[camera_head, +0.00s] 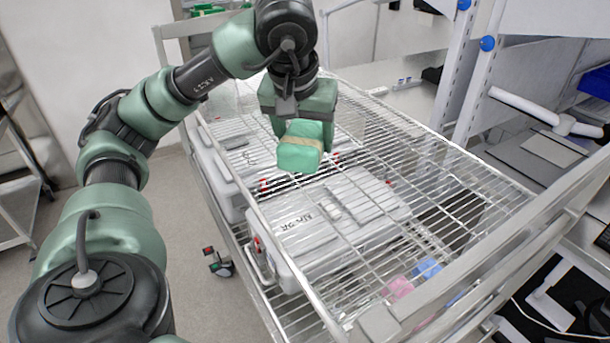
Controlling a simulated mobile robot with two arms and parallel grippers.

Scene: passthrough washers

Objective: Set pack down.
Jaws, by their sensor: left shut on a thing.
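The pack (301,149) is a small green bundle with a tan band across it. My left gripper (300,123) reaches in from the upper left and is shut on the pack, pointing down. The pack is over the wire top shelf of a metal cart (450,188). I cannot tell whether the pack touches the wires or hangs just above them. The fingertips are largely hidden by the gripper body and the pack. My right gripper is not in view.
Grey lidded boxes (335,222) sit below the wire shelf. Pink (400,287) and blue (427,268) items lie beneath its near right part. The cart has raised metal rails. The wire top right of the pack is clear. A rack post with blue knobs (487,43) stands behind.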

